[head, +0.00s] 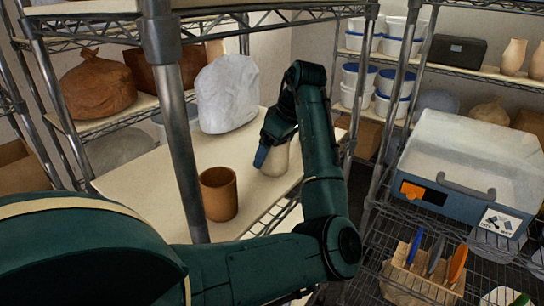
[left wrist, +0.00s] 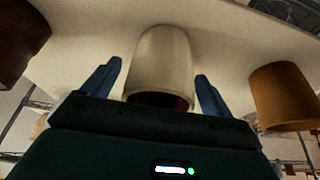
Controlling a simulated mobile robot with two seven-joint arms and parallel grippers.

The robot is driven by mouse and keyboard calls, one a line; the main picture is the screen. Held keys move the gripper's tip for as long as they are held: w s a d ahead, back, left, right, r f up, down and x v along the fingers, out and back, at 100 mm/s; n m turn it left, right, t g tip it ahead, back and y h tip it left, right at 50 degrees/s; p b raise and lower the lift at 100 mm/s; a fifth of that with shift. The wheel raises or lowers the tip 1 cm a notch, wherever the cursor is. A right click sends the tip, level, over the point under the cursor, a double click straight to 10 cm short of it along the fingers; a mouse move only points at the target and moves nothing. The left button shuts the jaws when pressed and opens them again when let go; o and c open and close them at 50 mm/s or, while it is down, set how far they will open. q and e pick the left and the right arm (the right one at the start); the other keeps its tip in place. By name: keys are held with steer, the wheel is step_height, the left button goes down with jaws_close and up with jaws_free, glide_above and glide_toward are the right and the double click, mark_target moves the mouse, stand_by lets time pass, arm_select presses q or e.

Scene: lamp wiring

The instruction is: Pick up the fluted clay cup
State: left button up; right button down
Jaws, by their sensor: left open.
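A pale cream cup (head: 275,159) stands on the shelf board, partly hidden behind my left gripper (head: 264,157). In the left wrist view the pale cup (left wrist: 160,62) lies between the two blue fingers of my left gripper (left wrist: 158,74). The fingers are open, with a gap on each side of the cup. A brown clay cup (head: 219,194) stands upright on the same board, nearer and to the left. The left wrist view shows an orange-brown cup (left wrist: 283,96) at the right and a dark brown vessel (left wrist: 22,42) at the left. Fluting cannot be made out on any. My right gripper is not in view.
A white bag (head: 227,94) stands behind the cups on the board (head: 150,185). A metal post (head: 178,130) rises at the shelf's near edge. A blue-based clear bin (head: 465,170) and a tool box (head: 425,275) are on the right rack.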

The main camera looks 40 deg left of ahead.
arm_select(q)
steer(key=shift+c, duration=0.5)
steer(key=shift+r, duration=0.1)
steer(key=c, duration=1.1)
steer(key=shift+r, duration=0.1)
